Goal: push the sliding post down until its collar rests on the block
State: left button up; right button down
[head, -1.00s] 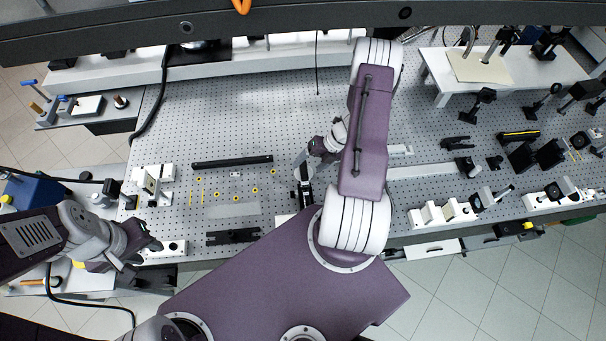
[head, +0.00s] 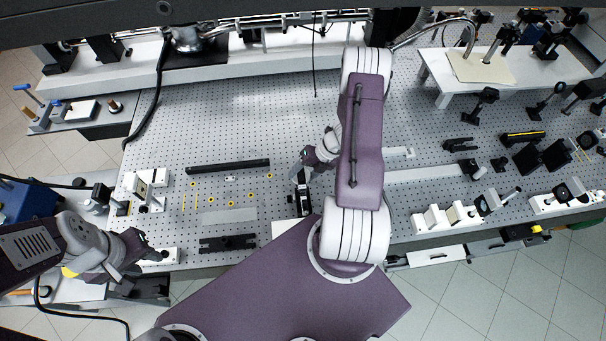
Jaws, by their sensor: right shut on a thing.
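My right gripper (head: 299,174) is over the breadboard near the middle of the view. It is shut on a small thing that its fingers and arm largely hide. Just below it is a dark upright part (head: 303,202), beside a white block (head: 287,230) that my arm partly covers. I cannot make out the sliding post or its collar clearly, nor the gap to the block. My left gripper (head: 150,254) is at the lower left, beside a white block with a dark round feature (head: 166,256). Its finger opening is too small to tell.
The perforated breadboard (head: 240,120) is mostly clear at the back. A long black bar (head: 228,167), yellow pins and rings, and a black slotted plate (head: 228,243) lie left of my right gripper. Optics mounts (head: 487,202) crowd the right side. A white raised shelf (head: 450,100) stands at back right.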

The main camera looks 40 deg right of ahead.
pick_arm(q)
jog(key=shift+a, duration=0.1)
pick_arm(e)
jog(key=shift+a+r, duration=0.1)
jog(key=shift+a, duration=0.1)
jog(key=shift+f+b, duration=0.65)
jog(key=shift+f, duration=0.15)
pick_arm(q)
jog(key=shift+f, duration=0.55)
